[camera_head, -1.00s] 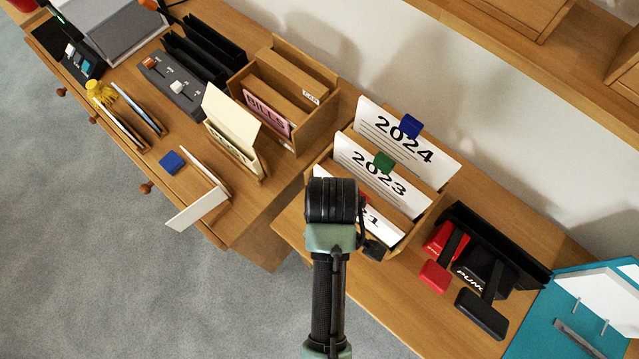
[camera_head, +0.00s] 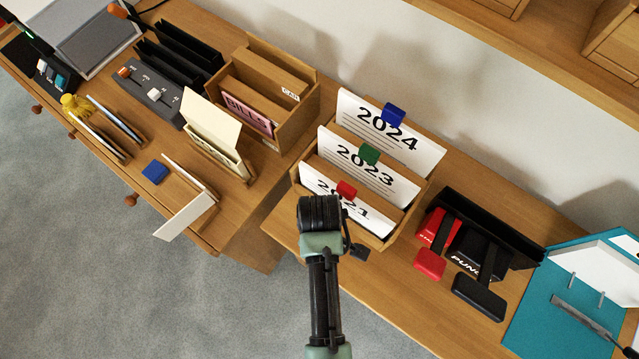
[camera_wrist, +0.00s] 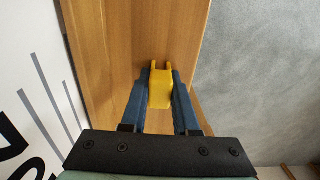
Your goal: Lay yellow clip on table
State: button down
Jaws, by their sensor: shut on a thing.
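The yellow clip (camera_wrist: 160,90) is in the wrist view, held between the two dark blue fingers of my gripper (camera_wrist: 158,92). The fingers are shut on its sides, and its two prongs point away from the palm. The wooden table (camera_wrist: 125,35) lies behind the clip in that view. I cannot tell whether the clip touches it. In the head view my arm is in front of the card box, and the clip and fingertips are hidden. The table top (camera_head: 390,310) also shows there.
A card box (camera_head: 385,245) holds cards 2021, 2023 and 2024 with red, green and blue clips. Bare table lies in front of the punches. A blue clip (camera_head: 155,172) lies on the left desk.

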jog(key=c, duration=0.7)
grip_release()
